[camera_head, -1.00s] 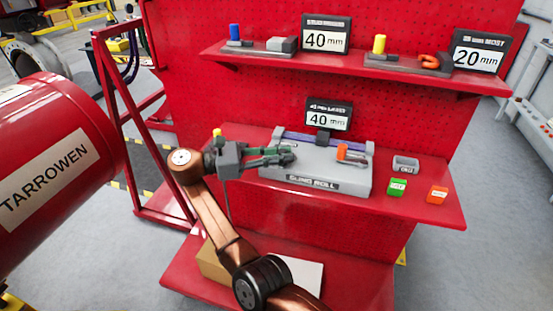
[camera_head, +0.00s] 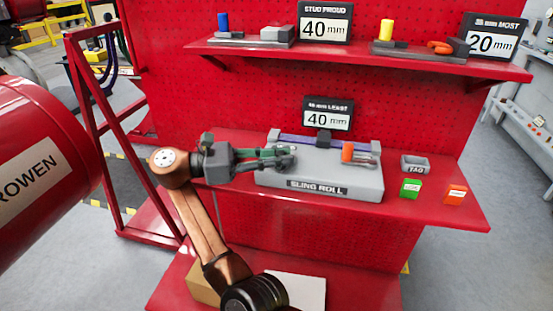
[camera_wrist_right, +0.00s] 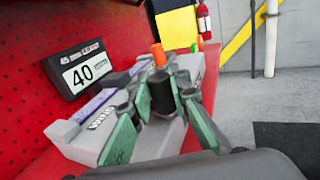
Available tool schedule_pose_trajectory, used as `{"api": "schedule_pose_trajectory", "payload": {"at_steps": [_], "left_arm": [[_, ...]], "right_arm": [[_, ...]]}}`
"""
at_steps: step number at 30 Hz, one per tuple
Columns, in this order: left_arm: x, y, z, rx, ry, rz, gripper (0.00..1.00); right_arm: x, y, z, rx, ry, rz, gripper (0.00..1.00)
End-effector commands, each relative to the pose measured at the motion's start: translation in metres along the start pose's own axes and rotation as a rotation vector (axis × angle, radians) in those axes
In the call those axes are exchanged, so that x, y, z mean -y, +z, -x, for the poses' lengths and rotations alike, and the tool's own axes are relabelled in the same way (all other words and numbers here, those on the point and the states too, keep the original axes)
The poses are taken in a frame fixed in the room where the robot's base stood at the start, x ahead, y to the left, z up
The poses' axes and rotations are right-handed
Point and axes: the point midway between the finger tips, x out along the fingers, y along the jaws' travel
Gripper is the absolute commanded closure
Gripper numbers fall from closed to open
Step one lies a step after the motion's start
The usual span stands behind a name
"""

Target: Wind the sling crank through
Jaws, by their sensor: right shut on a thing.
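The grey sling roll unit (camera_head: 330,180) sits on the middle red shelf, with a purple strap (camera_head: 300,143) along its back. My right gripper (camera_head: 290,157) is over the unit's left part. In the right wrist view my gripper's green fingers (camera_wrist_right: 160,100) are closed around a dark upright cylinder (camera_wrist_right: 163,92), seemingly the crank's grip; the fingers hide part of it. An orange piece (camera_head: 347,152) with a grey pin is on the unit's right part, apart from the gripper in the head view. It shows behind the cylinder in the wrist view (camera_wrist_right: 158,54). My left gripper is out of view.
A "40 mm" sign (camera_head: 328,117) stands behind the unit. A grey tag tray (camera_head: 414,164), a green block (camera_head: 411,188) and an orange block (camera_head: 456,194) are to its right. The upper shelf (camera_head: 350,56) overhangs behind. A red drum (camera_head: 40,165) is at left.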

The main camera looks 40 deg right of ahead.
Motion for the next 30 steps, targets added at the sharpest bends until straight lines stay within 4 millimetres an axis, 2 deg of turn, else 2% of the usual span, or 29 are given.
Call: {"api": "schedule_pose_trajectory", "payload": {"at_steps": [13,14,21,30], "left_arm": [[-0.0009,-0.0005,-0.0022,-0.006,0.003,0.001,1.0],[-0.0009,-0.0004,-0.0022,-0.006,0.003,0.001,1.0],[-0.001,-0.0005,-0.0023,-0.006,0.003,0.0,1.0],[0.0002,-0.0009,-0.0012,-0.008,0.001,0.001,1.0]], "right_arm": [[-0.0011,-0.002,-0.0011,-0.002,-0.001,0.004,1.0],[-0.0011,-0.002,-0.0011,-0.002,-0.001,0.004,0.81],[-0.0005,-0.001,0.0,-0.001,-0.001,0.002,0.65],[-0.0002,0.0012,0.0003,-0.001,-0.001,0.0,0.64]]}}
